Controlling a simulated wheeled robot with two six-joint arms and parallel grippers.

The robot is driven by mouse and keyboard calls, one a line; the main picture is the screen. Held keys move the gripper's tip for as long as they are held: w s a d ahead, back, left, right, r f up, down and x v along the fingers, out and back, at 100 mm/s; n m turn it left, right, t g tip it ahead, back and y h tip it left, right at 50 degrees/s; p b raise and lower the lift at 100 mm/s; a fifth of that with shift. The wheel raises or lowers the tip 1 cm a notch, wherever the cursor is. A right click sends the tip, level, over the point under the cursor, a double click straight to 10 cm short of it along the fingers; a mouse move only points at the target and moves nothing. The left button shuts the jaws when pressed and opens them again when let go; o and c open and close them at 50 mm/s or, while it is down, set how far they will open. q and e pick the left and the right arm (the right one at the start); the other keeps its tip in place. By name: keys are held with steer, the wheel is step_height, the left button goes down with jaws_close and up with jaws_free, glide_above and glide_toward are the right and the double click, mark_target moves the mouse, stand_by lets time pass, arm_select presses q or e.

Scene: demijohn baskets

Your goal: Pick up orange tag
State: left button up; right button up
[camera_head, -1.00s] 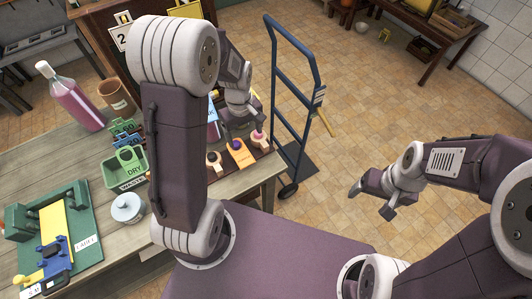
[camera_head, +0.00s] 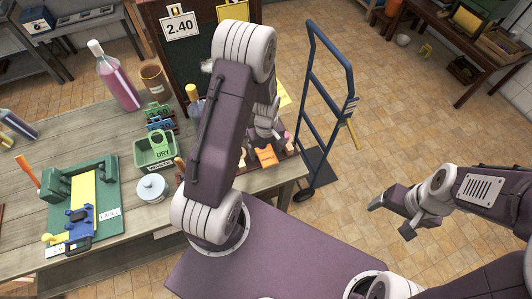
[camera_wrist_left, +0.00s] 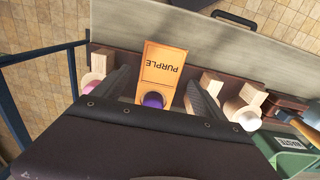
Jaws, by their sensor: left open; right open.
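The orange tag (camera_wrist_left: 163,64), lettered PURPLE, shows in the left wrist view above a round purple-topped piece (camera_wrist_left: 153,100). In the head view the tag (camera_head: 266,156) is near the table's right end, partly behind my left arm. My left gripper (camera_wrist_left: 160,78) is open, with one dark finger on each side of the tag's lower part. I cannot tell whether the fingers touch it. In the head view my left gripper (camera_head: 268,134) is just above the tag, partly hidden. My right gripper (camera_head: 392,216) is open and empty over the floor.
A dark wooden rack (camera_wrist_left: 224,67) holds pale wooden pieces (camera_wrist_left: 245,107) beside the tag. A blue hand truck (camera_head: 312,110) stands right of the table.

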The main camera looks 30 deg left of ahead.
arm_select(q)
steer(key=shift+d+f, duration=0.1)
steer(key=shift+f, duration=0.25)
stand_by(0.4)
steer(key=c, duration=1.4)
